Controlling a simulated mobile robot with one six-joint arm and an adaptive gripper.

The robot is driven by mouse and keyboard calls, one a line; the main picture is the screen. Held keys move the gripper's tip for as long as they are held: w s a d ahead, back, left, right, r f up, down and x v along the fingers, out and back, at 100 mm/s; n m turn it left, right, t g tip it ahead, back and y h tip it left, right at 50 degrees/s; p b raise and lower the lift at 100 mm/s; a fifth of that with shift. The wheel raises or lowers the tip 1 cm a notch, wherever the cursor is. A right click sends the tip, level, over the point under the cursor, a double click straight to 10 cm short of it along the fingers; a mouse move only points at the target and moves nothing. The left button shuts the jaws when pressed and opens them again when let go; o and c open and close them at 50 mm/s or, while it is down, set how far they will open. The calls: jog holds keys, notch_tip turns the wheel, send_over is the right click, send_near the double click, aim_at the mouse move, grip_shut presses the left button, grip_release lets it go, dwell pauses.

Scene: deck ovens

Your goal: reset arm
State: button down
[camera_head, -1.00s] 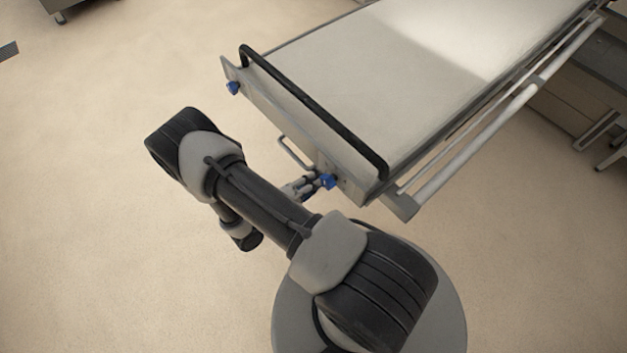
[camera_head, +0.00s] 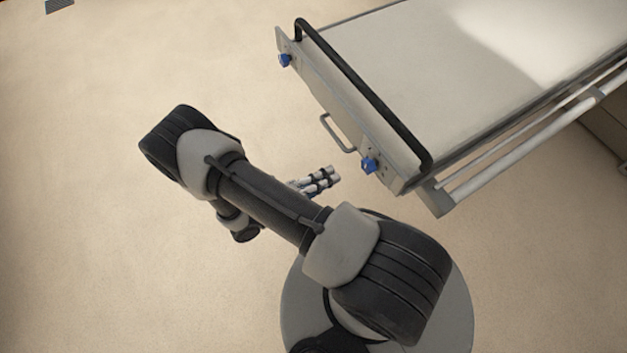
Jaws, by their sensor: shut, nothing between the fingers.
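My arm reaches from the lower right toward the left over the floor, its links bent. My gripper (camera_head: 331,175) shows just beyond the arm's dark middle link, its fingertips pointing right. It is shut and empty. The arm hides its rear part. The fingertips are apart from the blue knob (camera_head: 370,165) on the end of the loader table (camera_head: 440,80), with a small gap of floor showing between.
The table has a black bar (camera_head: 365,92) across its near end, a small grey handle (camera_head: 338,134), a second blue knob (camera_head: 285,60) and a side rail (camera_head: 530,135). The floor (camera_head: 80,200) at left is clear.

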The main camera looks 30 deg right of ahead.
jog(key=shift+a, duration=1.95)
jog(key=s+a+r+n+t+y, duration=0.1)
jog(key=s+a+r+n+y, duration=0.1)
jog(key=r+n+y, duration=0.4)
jog(key=s+a+r+n+t+y, duration=0.1)
jog(key=r+n+y, duration=0.5)
jog(key=r+n, duration=1.1)
jog(key=s+a+r+n+t+y, duration=0.2)
jog(key=s+r+n+y, duration=0.3)
jog(key=r+n, duration=0.6)
jog(key=shift+s+a+r+n+y, duration=0.2)
jog(key=shift+s+a+n+y, duration=0.25)
jog(key=shift+n, duration=0.45)
jog(key=shift+w+a, duration=0.15)
